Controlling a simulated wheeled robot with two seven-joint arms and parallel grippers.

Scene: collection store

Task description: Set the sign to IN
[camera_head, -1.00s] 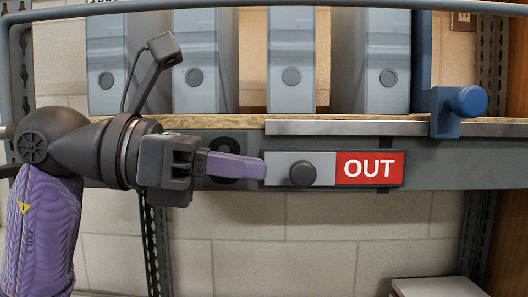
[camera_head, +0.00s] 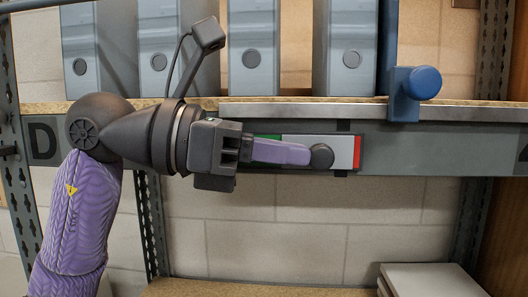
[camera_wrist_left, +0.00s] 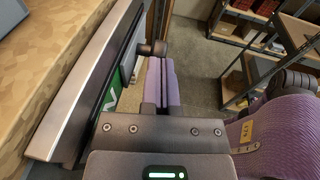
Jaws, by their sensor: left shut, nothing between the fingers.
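The sign is a strip on the shelf's front edge with a sliding grey cover (camera_head: 343,146) and a dark round knob (camera_head: 321,156). The cover hides most of the red part; only a narrow red strip (camera_head: 357,152) shows at the right end. A piece of the green part (camera_head: 268,136) shows above my fingers; its lettering is mostly hidden. My left gripper (camera_head: 306,156) is shut and empty, its fingertips at the knob's left side, seemingly touching it. The wrist view shows the shut fingers (camera_wrist_left: 162,75) beside the knob (camera_wrist_left: 152,48) and some green (camera_wrist_left: 112,104). My right gripper is out of view.
Grey box files (camera_head: 253,60) stand on the shelf above the sign. A blue knobbed fitting (camera_head: 415,85) sits on the shelf edge to the right. A lower shelf (camera_head: 240,289) and a pale stack (camera_head: 430,278) are below.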

